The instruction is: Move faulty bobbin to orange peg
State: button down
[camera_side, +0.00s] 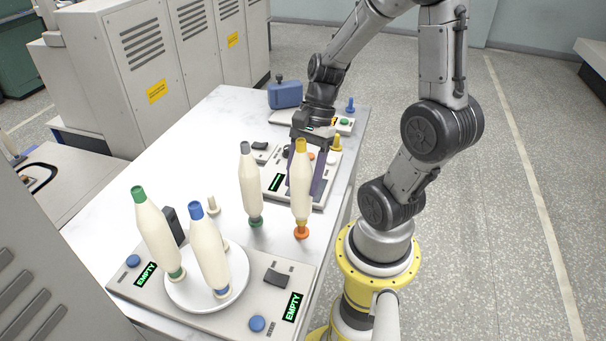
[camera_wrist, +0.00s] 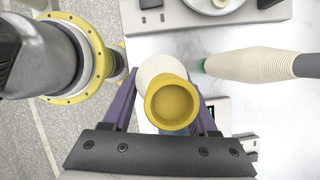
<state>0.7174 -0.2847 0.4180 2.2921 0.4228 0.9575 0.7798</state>
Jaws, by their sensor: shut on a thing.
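A cream bobbin with a yellow top (camera_side: 301,178) stands upright between the purple fingers of my gripper (camera_side: 304,186), which is shut on it. In the wrist view, its yellow top (camera_wrist: 172,102) faces the camera between the fingers (camera_wrist: 163,108). Its lower end is directly over the orange peg base (camera_side: 301,233) at the table's right edge. I cannot tell whether it is seated or slightly above. The peg's shaft is hidden. No fault mark shows on the bobbin.
A grey-topped bobbin (camera_side: 250,185) stands close on the left on a green base. A yellow peg (camera_side: 336,143) and blue peg (camera_side: 350,104) are behind.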

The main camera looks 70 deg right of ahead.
aim_at(302, 140)
jog(key=shift+f, duration=1.5)
jog(key=shift+c, duration=0.5)
grip_release()
jog(key=v, duration=1.4)
jog(key=a+n, duration=0.1)
jog(key=a+r+n, duration=0.1)
jog(key=a, duration=0.1)
jog(key=w+a+n, duration=0.1)
jog(key=a, duration=0.1)
jog(key=shift+a+r+h, duration=0.15)
jog(key=shift+r+h, duration=0.2)
jog(key=shift+h, duration=0.05)
jog(key=shift+s+a+r+n+t+h, duration=0.15)
jog(key=shift+a+n+t+h, duration=0.7)
jog(key=shift+n, duration=2.05)
jog(key=shift+s+a+f+n+t+h, duration=0.1)
jog(key=shift+s+a+n+t+h, duration=0.55)
jog(key=shift+n, duration=2.25)
jog(key=shift+w+a+r+n+t+h, duration=0.25)
jog(key=shift+a+n+t, duration=0.85)
jog(key=shift+n, duration=1.8)
